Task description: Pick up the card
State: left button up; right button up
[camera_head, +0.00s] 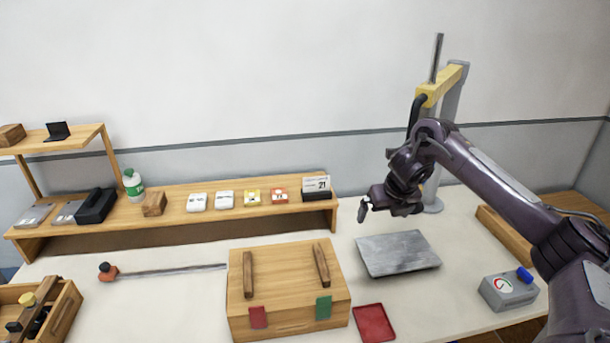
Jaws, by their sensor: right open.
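A white card marked 21 (316,184) stands upright in a dark holder (320,196) at the right end of the wooden shelf. Smaller flat pieces lie left of it: two white ones (197,201), a yellow one (252,197) and a red-and-white one (280,196). I cannot tell for certain which piece is the task's card. My right gripper (363,209) is open and empty. In the picture it shows to the right of the shelf's end, above and left of the grey metal plate, apart from the card. My left gripper is out of view.
A wooden box (288,277) with two handles stands front centre, beside a red tray (374,323). The grey plate (397,253) lies right of it. A yellow-topped stand (440,85) rises behind my right arm. A grey box with a blue knob (508,291) sits far right.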

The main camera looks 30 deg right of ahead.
aim_at(318, 184)
jog(key=i, duration=1.05)
